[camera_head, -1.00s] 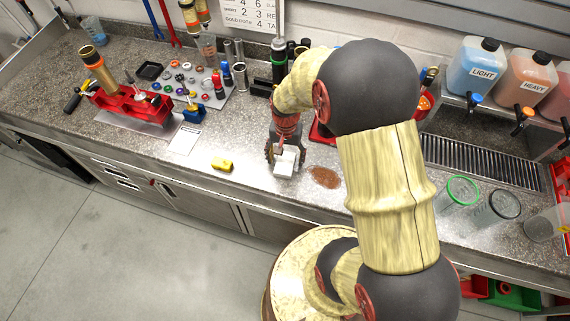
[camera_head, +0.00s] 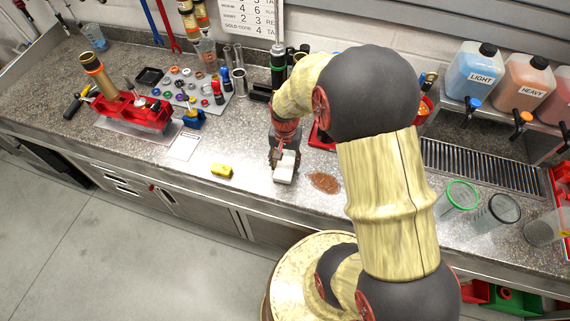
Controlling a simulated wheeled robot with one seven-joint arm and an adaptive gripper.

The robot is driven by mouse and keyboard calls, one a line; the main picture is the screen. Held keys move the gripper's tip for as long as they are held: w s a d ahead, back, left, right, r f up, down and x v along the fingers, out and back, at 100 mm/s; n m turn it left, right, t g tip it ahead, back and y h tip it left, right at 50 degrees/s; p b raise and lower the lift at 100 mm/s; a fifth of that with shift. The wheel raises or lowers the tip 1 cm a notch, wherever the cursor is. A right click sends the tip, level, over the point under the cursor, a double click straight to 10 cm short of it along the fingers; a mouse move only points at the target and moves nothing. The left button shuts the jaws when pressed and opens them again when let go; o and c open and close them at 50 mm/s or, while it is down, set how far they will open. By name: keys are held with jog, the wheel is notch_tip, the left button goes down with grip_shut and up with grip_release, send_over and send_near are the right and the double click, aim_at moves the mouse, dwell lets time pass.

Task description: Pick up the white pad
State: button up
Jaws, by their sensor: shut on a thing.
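The white pad (camera_head: 284,173) is a small pale block near the front of the grey speckled workbench (camera_head: 235,200), in the middle of the head view. My gripper (camera_head: 284,158) points down over it and is shut on it. The pad's upper part is partly hidden by the fingers. I cannot tell whether the pad touches the bench or is slightly above it.
A yellow block (camera_head: 221,170) lies to the left, and a reddish-brown patch (camera_head: 324,182) lies just right of the pad. Clear cups (camera_head: 496,211) and a drain grate (camera_head: 480,164) are at right.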

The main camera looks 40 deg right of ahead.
notch_tip(320, 180, up, 2)
jog(key=shift+w+r, duration=0.1)
jog(key=shift+r, duration=0.1)
jog(key=s+d+r+p, duration=0.1)
jog(key=s+r+p, duration=0.1)
jog(key=s+r, duration=0.8)
jog(key=s, duration=0.4)
jog(key=shift+d, duration=0.4)
jog(key=shift+r, duration=0.1)
jog(key=shift+o, duration=1.1)
jog(key=c, duration=0.4)
jog(key=shift+r, duration=0.1)
